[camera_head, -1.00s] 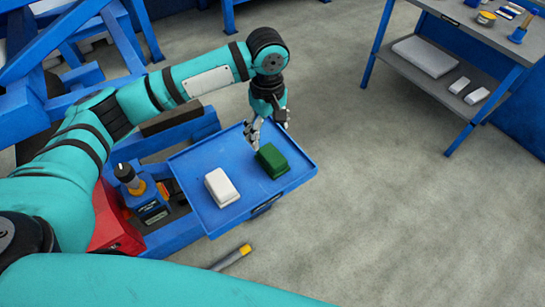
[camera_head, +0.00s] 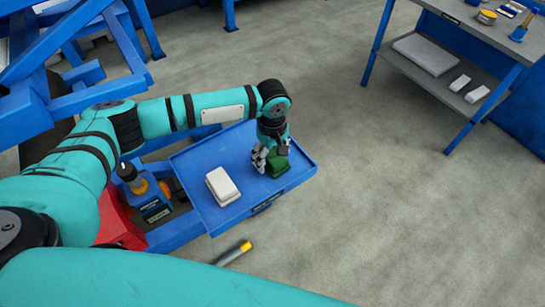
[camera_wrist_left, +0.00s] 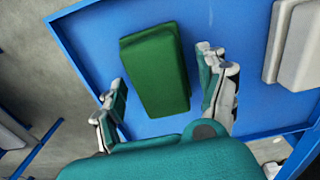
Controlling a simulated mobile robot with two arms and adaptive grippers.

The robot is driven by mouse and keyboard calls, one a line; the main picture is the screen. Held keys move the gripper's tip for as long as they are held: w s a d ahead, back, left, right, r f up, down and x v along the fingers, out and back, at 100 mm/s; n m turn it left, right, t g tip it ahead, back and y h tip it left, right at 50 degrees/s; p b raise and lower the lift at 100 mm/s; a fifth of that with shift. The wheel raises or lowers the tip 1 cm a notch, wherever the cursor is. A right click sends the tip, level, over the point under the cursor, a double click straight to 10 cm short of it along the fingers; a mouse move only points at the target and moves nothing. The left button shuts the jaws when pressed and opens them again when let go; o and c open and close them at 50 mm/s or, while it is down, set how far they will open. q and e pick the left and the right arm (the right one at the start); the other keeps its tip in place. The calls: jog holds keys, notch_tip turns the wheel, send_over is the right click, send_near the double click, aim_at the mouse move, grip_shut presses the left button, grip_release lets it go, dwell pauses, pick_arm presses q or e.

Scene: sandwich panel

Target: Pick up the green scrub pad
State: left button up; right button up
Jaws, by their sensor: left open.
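The green scrub pad (camera_head: 279,166) lies on the blue tray (camera_head: 214,152), towards its right side. In the left wrist view the green scrub pad (camera_wrist_left: 153,70) lies between the two fingers, mostly beyond the fingertips. My left gripper (camera_head: 270,158) is over the pad in the head view and hides part of it. In the left wrist view my left gripper (camera_wrist_left: 160,68) is open, with a finger on each side of the pad and gaps visible. My right gripper is not in view.
A white pad (camera_head: 222,186) lies on the tray to the left of the green one. The tray has a raised rim. A grey and blue workbench (camera_head: 460,70) stands at the upper right. The floor (camera_head: 400,230) to the right is clear.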

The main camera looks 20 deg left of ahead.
aim_at(272, 154)
pick_arm(q)
jog(key=c, duration=1.3)
jog(key=shift+r, duration=0.1)
notch_tip(272, 154, up, 10)
jog(key=shift+f+b, duration=0.1)
jog(key=shift+b, duration=0.25)
jog(key=o, duration=0.5)
jog(key=c, duration=0.3)
